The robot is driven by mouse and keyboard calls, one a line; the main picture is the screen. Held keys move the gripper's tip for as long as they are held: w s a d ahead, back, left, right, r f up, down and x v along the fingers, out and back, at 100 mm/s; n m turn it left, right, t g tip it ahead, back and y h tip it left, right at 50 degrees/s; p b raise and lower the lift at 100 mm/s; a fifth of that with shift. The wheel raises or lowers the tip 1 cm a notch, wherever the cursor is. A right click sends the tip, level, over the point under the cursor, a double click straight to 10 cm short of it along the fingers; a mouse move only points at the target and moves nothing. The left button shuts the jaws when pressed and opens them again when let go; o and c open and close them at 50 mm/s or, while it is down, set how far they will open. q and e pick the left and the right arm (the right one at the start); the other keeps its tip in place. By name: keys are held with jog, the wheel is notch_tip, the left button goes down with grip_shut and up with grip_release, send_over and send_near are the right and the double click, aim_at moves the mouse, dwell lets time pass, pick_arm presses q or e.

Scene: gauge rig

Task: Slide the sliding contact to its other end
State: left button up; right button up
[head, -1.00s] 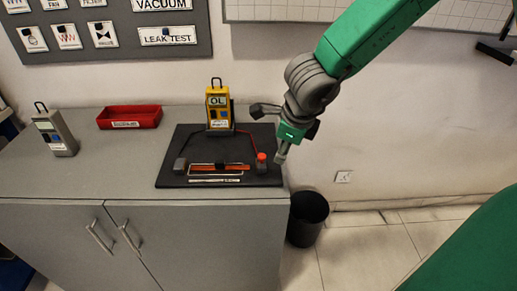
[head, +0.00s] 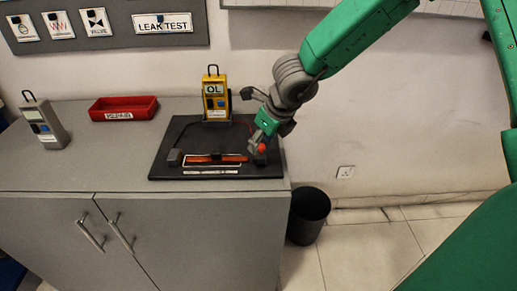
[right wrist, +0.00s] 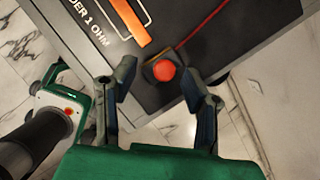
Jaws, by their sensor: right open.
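A dark block with a round red knob (head: 262,148), which looks like the sliding contact, is at the right end of the orange bar (head: 225,158) on the black board (head: 165,172). The red knob (right wrist: 164,71) also shows in the right wrist view, with a red lead running to its block. My right gripper (head: 257,144) is open at the knob. In the right wrist view its fingers stand either side of the knob, with a gap visible on both sides. The fingertips' height relative to the knob is hard to tell. My left gripper is not in view.
The yellow meter (head: 215,103) reads OL at the back of the board. A grey block (head: 175,157) sits at the left end of the bar. A red tray (head: 124,108) and a grey meter (head: 46,125) stand left on the bench. A black bin (head: 308,216) stands on the floor.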

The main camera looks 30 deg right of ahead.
aim_at(242, 156)
jog(key=shift+w+d+f, duration=0.25)
jog(key=shift+d+f, duration=0.65)
jog(key=shift+a+r, duration=0.15)
jog(key=shift+a, duration=0.25)
jog(key=shift+a+r, duration=0.1)
jog(key=shift+a, duration=0.55)
grip_shut()
jog(key=shift+w+a+p, duration=0.4)
jog(key=shift+w+a, duration=0.45)
jog(key=shift+a, duration=0.45)
